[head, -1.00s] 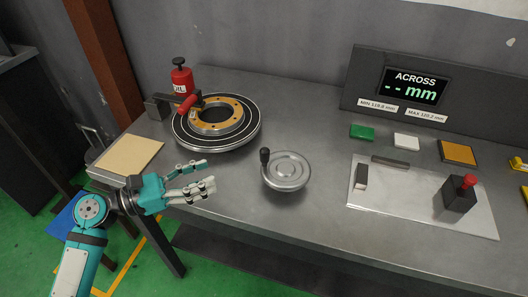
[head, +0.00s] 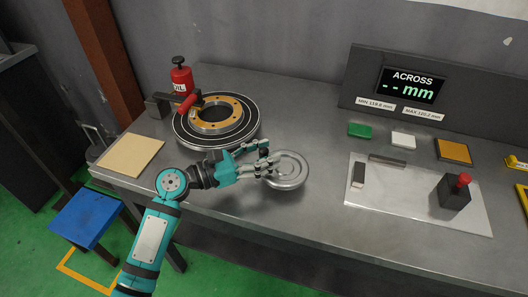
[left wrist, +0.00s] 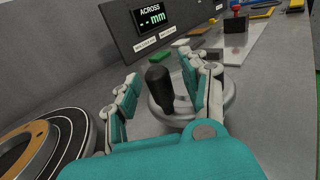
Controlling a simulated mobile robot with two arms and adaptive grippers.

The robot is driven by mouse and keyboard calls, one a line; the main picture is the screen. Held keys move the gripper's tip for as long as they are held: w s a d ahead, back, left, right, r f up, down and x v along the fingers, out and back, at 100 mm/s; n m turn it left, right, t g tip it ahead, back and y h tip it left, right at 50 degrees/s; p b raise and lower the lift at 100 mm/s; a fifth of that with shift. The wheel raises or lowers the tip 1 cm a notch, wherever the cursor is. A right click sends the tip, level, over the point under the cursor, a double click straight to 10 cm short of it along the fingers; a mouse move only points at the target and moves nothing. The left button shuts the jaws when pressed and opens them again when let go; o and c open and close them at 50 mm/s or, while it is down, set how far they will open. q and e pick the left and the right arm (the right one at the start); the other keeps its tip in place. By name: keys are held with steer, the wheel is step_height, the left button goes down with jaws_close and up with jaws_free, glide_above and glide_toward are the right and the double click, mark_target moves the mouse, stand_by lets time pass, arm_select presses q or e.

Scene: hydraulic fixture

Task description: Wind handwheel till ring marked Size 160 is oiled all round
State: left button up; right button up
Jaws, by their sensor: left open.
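The silver handwheel (head: 288,172) lies flat at the bench front, with my left gripper (head: 265,160) at its left rim. In the left wrist view the wheel's black upright handle (left wrist: 160,88) stands between the open fingers of my left gripper (left wrist: 160,98), close to the right finger. The brass ring (head: 236,112) sits on the dark round turntable (head: 251,131) behind. The red oil can (head: 181,80) stands behind it, and a red-handled arm (head: 187,103) reaches over the ring's left side. Any size mark or oil film is too small to tell. My right gripper is out of view.
A display (head: 411,85) reads "ACROSS -- mm". A metal plate (head: 410,215) with a red-knobbed black block (head: 456,190) lies at right. Green (head: 360,130) and white (head: 403,139) blocks lie behind it. A tan board (head: 130,155) lies at left.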

arm_select(q)
steer(key=shift+c, duration=0.3)
jaws_close()
steer(key=shift+w+m+g, duration=0.25)
steer(key=shift+m+g, duration=0.15)
steer(key=shift+g, duration=0.1)
stand_by(0.7)
steer(key=shift+w+h+b, duration=0.1)
steer(key=shift+h+b, duration=0.2)
steer(key=shift+b, duration=0.05)
steer(key=shift+w+m+g+h+b, duration=0.2)
steer(key=shift+m+g, duration=0.2)
steer(key=shift+g, duration=0.15)
steer(key=shift+w+m+g+h+b, duration=0.1)
steer(key=shift+m+g+b, duration=0.05)
steer(key=shift+m+g, duration=0.35)
steer(key=shift+w+d+r+m+g+h+b, duration=0.15)
steer(key=shift+m+g+b, duration=0.3)
steer(key=shift+g, duration=0.5)
steer(key=shift+w+d+f+m+g+h+b, duration=0.1)
steer(key=shift+w+m+g+b, duration=0.2)
steer(key=shift+m+g, duration=0.5)
steer(key=shift+w+d+r+m+g+h+b, duration=0.15)
steer(key=shift+m+g+b, duration=0.2)
steer(key=shift+g, duration=0.75)
